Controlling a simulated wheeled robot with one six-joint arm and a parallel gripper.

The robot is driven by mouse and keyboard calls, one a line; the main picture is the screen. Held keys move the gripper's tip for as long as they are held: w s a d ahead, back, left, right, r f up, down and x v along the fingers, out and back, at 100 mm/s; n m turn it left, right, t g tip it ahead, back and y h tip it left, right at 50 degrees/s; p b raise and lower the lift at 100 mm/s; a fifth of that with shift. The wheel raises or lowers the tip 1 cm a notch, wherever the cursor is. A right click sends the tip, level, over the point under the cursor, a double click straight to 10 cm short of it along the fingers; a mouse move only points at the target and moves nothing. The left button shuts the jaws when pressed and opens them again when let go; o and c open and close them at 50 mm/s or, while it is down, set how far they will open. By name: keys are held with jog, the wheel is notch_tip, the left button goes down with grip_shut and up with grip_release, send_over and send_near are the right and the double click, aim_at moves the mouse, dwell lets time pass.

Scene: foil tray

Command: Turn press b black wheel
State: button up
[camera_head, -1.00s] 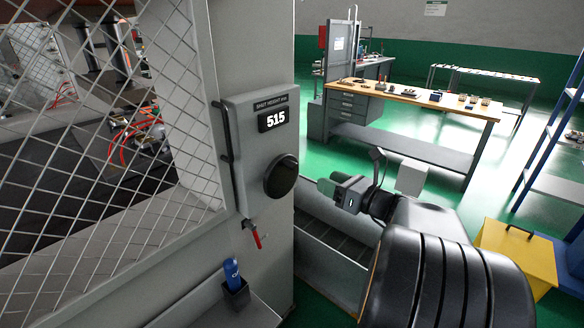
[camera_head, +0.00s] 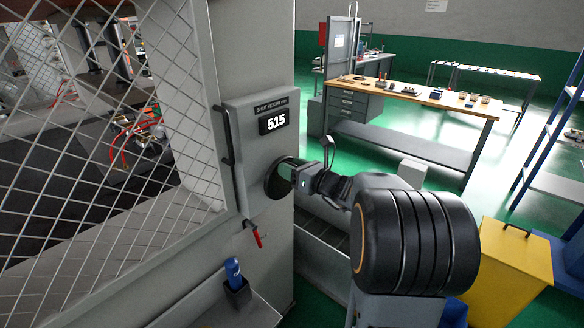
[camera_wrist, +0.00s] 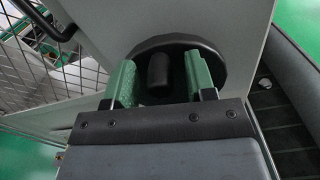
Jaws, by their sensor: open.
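The black wheel (camera_head: 274,183) is a round dark knob on the grey press panel, below a display (camera_head: 272,121) reading 515. My gripper (camera_head: 289,172) is right at the wheel in the head view and partly hides it. In the wrist view, the wheel (camera_wrist: 207,52) lies beyond my open gripper (camera_wrist: 160,80). Its two green fingers stand on either side of a raised dark grip (camera_wrist: 158,69) on the wheel's face. Gaps show beside the grip, and I cannot tell whether either finger touches it.
A red-handled lever (camera_head: 257,238) hangs below the wheel. A blue bottle (camera_head: 233,270) stands in a holder beneath it. A black handle (camera_head: 221,135) and wire mesh guard (camera_head: 100,130) are to the left. A yellow box (camera_head: 515,262) stands at the right.

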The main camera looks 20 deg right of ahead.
grip_shut()
dwell(0.5)
